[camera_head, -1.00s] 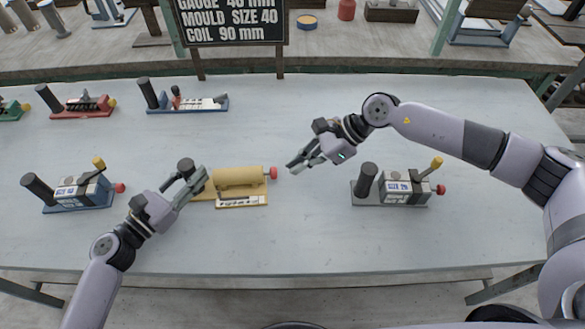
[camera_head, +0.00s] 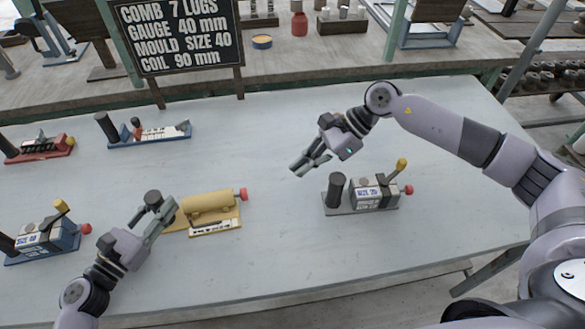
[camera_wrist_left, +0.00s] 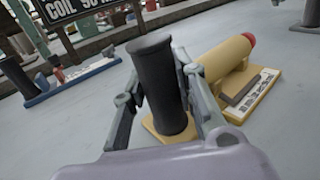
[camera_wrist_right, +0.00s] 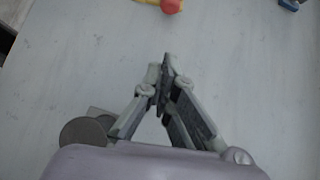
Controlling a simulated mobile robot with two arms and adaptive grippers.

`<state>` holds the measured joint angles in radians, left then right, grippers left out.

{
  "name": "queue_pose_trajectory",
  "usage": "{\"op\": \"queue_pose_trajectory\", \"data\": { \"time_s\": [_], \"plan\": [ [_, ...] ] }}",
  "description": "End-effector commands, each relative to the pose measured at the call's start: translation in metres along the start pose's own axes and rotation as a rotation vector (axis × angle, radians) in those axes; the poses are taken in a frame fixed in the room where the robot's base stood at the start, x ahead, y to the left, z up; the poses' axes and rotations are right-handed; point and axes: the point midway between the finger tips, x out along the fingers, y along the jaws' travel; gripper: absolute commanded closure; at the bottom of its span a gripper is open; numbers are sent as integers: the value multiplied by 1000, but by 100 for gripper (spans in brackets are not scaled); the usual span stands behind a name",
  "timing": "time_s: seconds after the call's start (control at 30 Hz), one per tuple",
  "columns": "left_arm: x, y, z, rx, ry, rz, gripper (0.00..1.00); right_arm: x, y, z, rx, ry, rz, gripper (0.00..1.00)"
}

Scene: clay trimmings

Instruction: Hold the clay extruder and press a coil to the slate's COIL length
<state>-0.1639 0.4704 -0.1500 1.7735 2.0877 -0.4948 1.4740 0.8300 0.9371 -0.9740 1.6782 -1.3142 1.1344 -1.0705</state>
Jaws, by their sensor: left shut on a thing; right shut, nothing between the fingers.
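The yellow clay extruder (camera_head: 208,207) stands on the table, with a dark upright handle at its left end, a red knob (camera_head: 243,194) at its right end and a printed scale strip (camera_head: 214,227) along its front. My left gripper (camera_head: 160,208) is shut on the dark handle (camera_wrist_left: 158,85), which shows between its fingers in the left wrist view. My right gripper (camera_head: 303,169) is shut and empty above the table, right of the red knob and apart from it. The slate (camera_head: 178,36) reads COMB 7 LUGS, GAUGE 40 mm, MOULD SIZE 40, COIL 90 mm.
A grey device (camera_head: 362,208) with a dark handle and yellow lever stands right of the extruder. A similar blue one (camera_head: 42,243) is at the left. Red (camera_head: 40,150) and blue (camera_head: 150,136) devices stand further back.

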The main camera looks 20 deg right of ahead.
Motion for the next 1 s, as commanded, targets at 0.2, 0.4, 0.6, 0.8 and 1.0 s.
{"op": "queue_pose_trajectory", "data": {
  "time_s": [0.2,0.4,0.6,0.8,1.0],
  "plan": [
    [0,0,0,1,-1,-1,100,49,1,1,0,-3,3,100],
    [0,0,1,1,-1,0,100,86,0,7,-2,-3,1,100],
    [0,0,0,1,-1,0,100,103,0,24,-1,-1,0,100],
    [0,0,0,1,-1,0,100,107,0,28,1,0,-1,100],
    [0,0,0,1,-1,1,100,107,0,29,1,0,-1,100]
  ]
}}
